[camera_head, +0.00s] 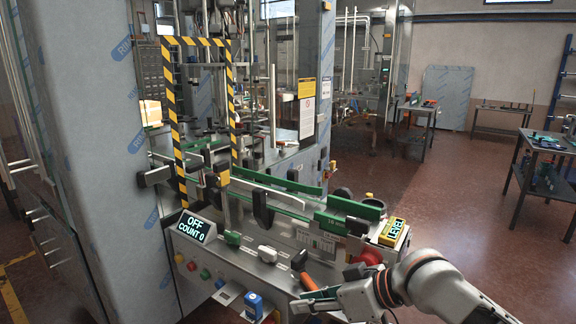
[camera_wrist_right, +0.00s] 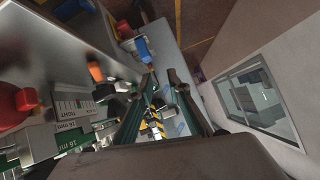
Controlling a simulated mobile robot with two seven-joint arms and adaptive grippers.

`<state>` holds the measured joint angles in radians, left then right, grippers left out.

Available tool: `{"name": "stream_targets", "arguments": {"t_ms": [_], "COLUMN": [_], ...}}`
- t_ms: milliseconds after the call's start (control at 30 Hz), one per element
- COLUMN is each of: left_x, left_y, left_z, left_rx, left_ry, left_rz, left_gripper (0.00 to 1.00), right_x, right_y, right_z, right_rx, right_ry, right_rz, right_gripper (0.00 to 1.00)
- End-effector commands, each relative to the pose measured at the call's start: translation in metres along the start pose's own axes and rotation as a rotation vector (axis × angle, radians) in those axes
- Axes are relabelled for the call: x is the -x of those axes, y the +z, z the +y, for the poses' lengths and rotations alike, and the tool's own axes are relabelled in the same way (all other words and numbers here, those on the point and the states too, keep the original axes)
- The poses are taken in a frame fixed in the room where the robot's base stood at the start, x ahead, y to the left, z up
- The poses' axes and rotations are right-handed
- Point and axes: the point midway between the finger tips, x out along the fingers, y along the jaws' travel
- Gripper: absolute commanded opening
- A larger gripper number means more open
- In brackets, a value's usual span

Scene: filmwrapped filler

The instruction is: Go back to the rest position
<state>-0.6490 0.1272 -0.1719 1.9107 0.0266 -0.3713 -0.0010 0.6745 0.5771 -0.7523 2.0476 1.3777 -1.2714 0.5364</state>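My right gripper (camera_head: 310,298) is at the lower middle of the head view, in front of the machine's front panel. Its arm comes in from the lower right corner. In the right wrist view its two fingers (camera_wrist_right: 163,82) stand apart with nothing between them, so it is open and empty. It is close to an orange handle (camera_head: 308,281), which also shows in the wrist view (camera_wrist_right: 96,72); I cannot tell whether they touch. My left gripper is in neither view.
The machine front carries an OFF / COUNT 0 display (camera_head: 193,227), a yellow LEVEL block (camera_head: 393,233), a red knob (camera_head: 371,257) and a blue item (camera_head: 253,304). A green-edged conveyor (camera_head: 275,190) lies behind. Open floor (camera_head: 455,215) is at the right, with dark tables (camera_head: 545,165) beyond.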

Motion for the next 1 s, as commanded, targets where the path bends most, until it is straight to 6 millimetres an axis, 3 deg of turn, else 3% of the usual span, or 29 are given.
{"name": "stream_targets", "arguments": {"t_ms": [100,267,467,733,900,1000], "left_x": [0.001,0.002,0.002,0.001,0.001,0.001], "left_y": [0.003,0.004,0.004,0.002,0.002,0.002], "left_z": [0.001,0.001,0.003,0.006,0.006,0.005], "left_rx": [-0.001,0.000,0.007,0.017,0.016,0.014], "left_ry": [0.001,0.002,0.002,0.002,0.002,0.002], "left_rz": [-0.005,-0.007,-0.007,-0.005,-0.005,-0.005], "left_gripper": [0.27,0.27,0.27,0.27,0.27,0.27], "right_x": [-0.024,-0.045,-0.058,-0.050,-0.028,-0.014], "right_y": [0.023,0.060,0.129,0.260,0.351,0.394], "right_z": [0.008,0.025,0.047,0.058,0.047,0.036], "right_rx": [-0.058,-0.122,-0.185,-0.220,-0.196,-0.173], "right_ry": [0.027,0.102,0.240,0.466,0.598,0.652], "right_rz": [0.076,0.163,0.223,0.197,0.119,0.068], "right_gripper": [0.18,0.18,0.18,0.18,0.18,0.18]}}
